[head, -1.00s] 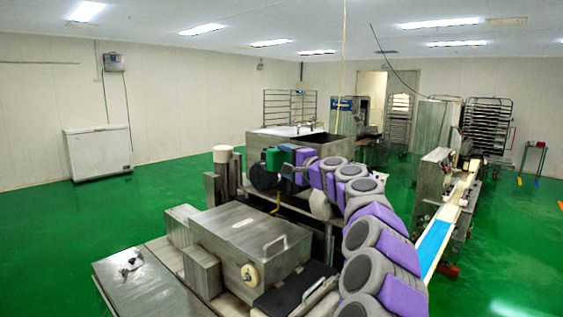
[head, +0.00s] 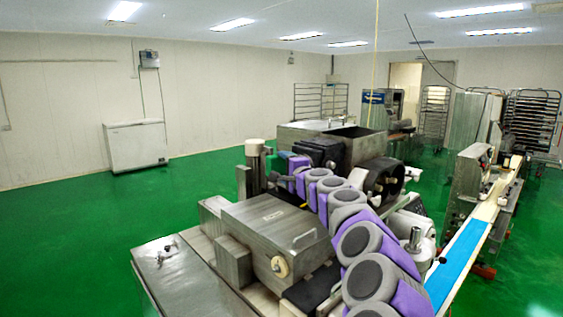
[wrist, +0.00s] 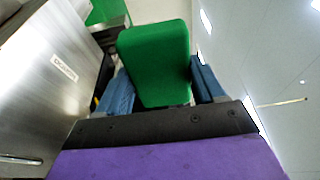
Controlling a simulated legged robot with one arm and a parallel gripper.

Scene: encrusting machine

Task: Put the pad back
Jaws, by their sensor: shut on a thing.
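The pad is a green, rounded block (wrist: 155,60) in the wrist view. My gripper (wrist: 162,88) has its two blue fingers on either side of the pad and is shut on it. The pad points away from my wrist, and its near end is hidden behind the dark edge of my gripper. My arm's own links hide most of the gripper there.
A steel box with a handle (head: 265,240) stands close below my arm. A steel post (head: 255,165) is left of the arm's end, and a dark round machine part (head: 383,178) is to its right. A conveyor with a blue belt (head: 460,255) runs at right. Green floor is open at left.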

